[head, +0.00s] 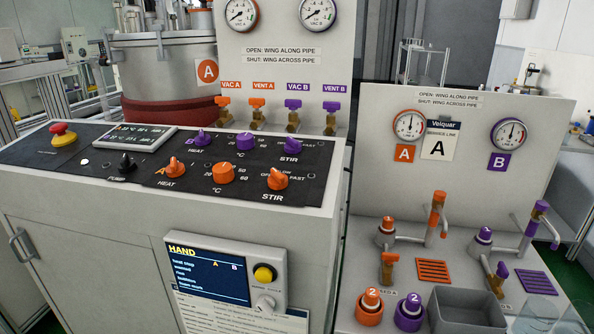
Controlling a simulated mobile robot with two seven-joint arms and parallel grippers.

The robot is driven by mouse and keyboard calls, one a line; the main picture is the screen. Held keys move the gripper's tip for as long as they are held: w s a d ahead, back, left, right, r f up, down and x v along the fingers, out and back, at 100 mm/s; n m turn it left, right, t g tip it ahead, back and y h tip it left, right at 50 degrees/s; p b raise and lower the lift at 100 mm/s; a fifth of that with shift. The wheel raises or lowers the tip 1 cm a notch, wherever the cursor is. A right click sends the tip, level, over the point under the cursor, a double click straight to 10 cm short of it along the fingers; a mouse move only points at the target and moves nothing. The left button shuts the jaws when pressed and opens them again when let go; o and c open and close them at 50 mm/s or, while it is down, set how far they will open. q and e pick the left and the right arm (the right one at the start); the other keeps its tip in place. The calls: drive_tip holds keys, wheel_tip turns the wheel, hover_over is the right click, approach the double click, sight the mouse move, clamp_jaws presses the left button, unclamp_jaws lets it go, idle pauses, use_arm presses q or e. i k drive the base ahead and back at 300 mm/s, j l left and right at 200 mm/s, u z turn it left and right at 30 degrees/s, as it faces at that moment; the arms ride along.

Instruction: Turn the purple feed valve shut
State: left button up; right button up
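A small brass valve with a purple wing (502,270) stands at the front of the right-hand bench, on the purple B side; I take it to be the purple feed valve. Its wing looks tilted, and I cannot tell whether it lies along or across the pipe. A matching brass valve with an orange wing (388,259) stands to its left, by a partly hidden label. A sign (448,101) on the panel above reads open with wing along pipe, shut with wing across pipe. Neither of my grippers is in view.
A grey open bin (466,312) stands in front of the purple valve, with clear glassware (537,312) to its right. Orange (370,306) and purple (409,311) caps marked 2 stand left of the bin. A purple-handled pipe (538,220) rises behind. A control console (330,190) stands left.

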sight(502, 272)
drive_tip(key=z, duration=1.4)
